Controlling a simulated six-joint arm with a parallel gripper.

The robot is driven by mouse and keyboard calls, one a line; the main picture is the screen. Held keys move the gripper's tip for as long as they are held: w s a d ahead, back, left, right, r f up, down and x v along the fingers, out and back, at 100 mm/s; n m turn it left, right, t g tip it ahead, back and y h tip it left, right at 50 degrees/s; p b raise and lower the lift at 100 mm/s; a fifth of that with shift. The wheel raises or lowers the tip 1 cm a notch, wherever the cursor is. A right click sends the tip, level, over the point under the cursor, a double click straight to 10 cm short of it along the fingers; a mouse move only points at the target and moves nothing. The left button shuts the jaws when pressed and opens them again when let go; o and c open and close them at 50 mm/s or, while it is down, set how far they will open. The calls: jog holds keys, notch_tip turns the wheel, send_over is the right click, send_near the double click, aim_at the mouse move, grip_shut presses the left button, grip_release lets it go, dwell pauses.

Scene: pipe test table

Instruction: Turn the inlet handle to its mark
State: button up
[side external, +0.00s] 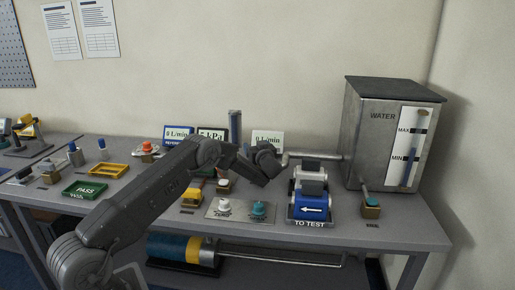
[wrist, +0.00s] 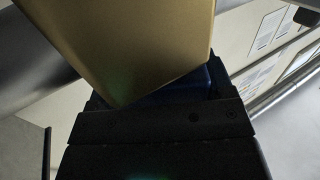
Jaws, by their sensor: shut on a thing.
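My gripper (side external: 268,162) is at the left end of the grey pipe (side external: 312,156) that comes out of the water tank (side external: 365,135). In the wrist view a large brass-coloured block (wrist: 145,45) fills the upper middle, very close to the camera. A dark blue piece (wrist: 190,88), which looks like the inlet handle, shows between that block and my dark jaws. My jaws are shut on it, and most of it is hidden. In the side external view my gripper hides the handle. I cannot make out its mark in either view.
A blue-and-white unit (side external: 312,205) on a "TO TEST" plate stands right of my gripper. A panel with two knobs (side external: 240,211) lies below my gripper. Display signs (side external: 268,140) stand behind.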

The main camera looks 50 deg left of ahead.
jog(key=shift+s+n+g+y, duration=0.2)
jog(key=shift+n+g, duration=0.55)
jog(key=shift+g, duration=0.4)
jog(key=shift+s+n+g+y, duration=0.1)
jog(key=shift+n+g+y, duration=0.1)
jog(key=shift+n+g, duration=0.75)
jog(key=shift+g, duration=0.9)
jog(key=o, duration=0.9)
jog(key=d, duration=0.3)
jog(key=shift+d+r, duration=0.1)
notch_tip(320, 180, up, 7)
jog(key=shift+f, duration=0.1)
